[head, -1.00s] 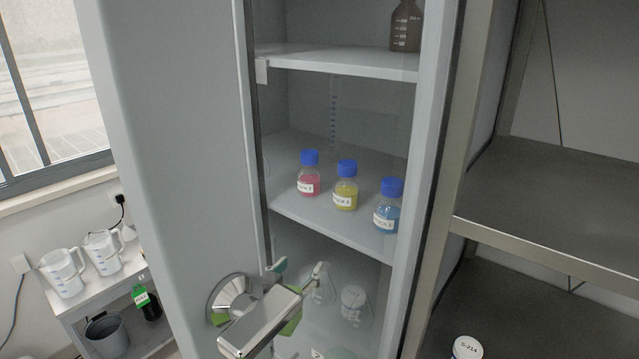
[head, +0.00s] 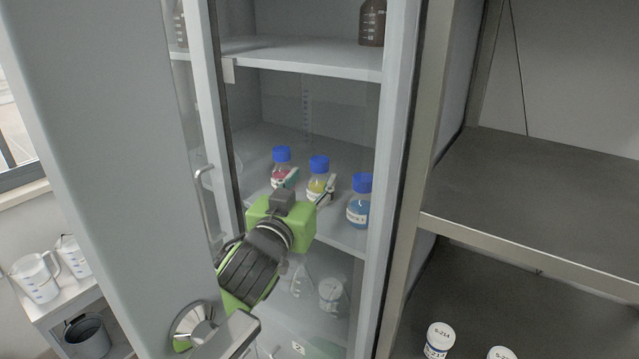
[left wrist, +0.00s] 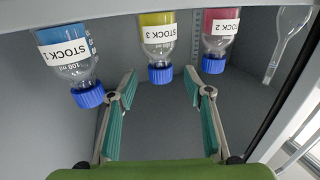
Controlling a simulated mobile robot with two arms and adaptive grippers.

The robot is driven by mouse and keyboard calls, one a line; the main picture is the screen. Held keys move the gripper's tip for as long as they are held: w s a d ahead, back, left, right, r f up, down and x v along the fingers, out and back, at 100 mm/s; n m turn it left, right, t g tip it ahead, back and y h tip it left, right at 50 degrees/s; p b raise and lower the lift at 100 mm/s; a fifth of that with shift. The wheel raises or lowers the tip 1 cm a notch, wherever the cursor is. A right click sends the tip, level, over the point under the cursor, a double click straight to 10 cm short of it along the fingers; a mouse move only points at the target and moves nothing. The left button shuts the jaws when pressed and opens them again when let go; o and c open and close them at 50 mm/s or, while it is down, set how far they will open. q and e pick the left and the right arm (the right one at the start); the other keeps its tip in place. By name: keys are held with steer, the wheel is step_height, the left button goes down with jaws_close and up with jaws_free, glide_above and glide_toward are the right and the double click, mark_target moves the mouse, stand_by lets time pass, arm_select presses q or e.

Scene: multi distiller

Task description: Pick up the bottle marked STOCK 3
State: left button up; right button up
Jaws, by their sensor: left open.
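The STOCK 3 bottle (head: 316,184), with yellow liquid and a blue cap, stands upright on the middle shelf between two similar bottles. In the left wrist view its label reads STOCK 3 (left wrist: 158,34), upside down. My left gripper (head: 308,183) is open and empty in front of it. In the left wrist view the cap lies ahead, between the lines of the two fingers (left wrist: 168,90), and the fingers look clear of it. In the head view the fingers partly cover the bottle. My right gripper is not in view.
The blue STOCK 1 bottle (head: 359,208) stands to the right and the pink STOCK 2 bottle (head: 281,170) to the left, both close. The shelf above (head: 300,58) and the cabinet's right frame (head: 392,190) bound the opening. Glassware (head: 332,295) stands below.

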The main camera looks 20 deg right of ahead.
arm_select(q)
steer(key=shift+w+d, duration=0.25)
steer(key=shift+w, duration=0.1)
steer(key=shift+w+d+r+p, duration=0.1)
steer(key=shift+w+d+p, duration=0.25)
steer(key=shift+w+p, duration=0.15)
steer(key=shift+f+p+x, duration=0.15)
steer(key=shift+p+x, duration=0.2)
steer(key=shift+x, duration=0.65)
steer(key=shift+f+p+x, duration=0.1)
steer(key=shift+p+x, duration=0.25)
steer(key=shift+x, duration=0.6)
jaws_close()
